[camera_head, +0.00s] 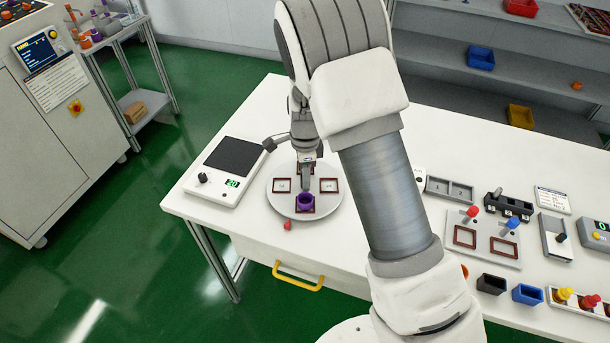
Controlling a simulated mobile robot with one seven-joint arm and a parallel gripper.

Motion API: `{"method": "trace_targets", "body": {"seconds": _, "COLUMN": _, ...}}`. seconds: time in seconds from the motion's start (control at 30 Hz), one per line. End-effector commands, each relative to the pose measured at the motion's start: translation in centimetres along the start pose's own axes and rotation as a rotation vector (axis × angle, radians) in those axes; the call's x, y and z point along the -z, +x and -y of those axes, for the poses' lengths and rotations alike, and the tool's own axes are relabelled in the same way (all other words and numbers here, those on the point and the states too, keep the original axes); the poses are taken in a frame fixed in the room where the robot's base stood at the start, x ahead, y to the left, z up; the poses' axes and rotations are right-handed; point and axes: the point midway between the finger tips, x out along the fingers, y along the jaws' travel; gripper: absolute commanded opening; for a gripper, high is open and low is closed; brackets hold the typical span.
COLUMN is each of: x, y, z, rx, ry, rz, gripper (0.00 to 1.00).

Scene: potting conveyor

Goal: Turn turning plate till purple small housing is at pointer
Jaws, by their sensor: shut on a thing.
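The round grey turning plate (274,203) lies on the white table and has dark red square frames around its centre. The purple small housing (305,201) stands in the frame on the plate's near side. The red pointer (287,225) is on the table just off the plate's near rim, a little left of the housing. My gripper (306,186) points down at the plate's middle, just behind the housing. It is shut on what seems to be the plate's centre knob, which the fingers hide. The left and right frames show no housing; the far frame is mostly hidden.
A scale with a black top (233,156) stands close to the plate's left. My arm covers the table right of the plate. Farther right are a fixture board (484,246), a black bin (491,284) and a blue bin (527,293). A yellow drawer handle (298,283) is in front.

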Motion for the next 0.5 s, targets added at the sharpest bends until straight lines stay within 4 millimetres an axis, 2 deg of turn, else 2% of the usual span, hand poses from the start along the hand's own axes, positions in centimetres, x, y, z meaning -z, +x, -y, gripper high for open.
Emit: {"method": "trace_targets", "body": {"seconds": 0.5, "x": 0.03, "y": -0.23, "z": 0.17, "rx": 0.005, "ry": 0.242, "rz": -0.002, "gripper": 0.0}}
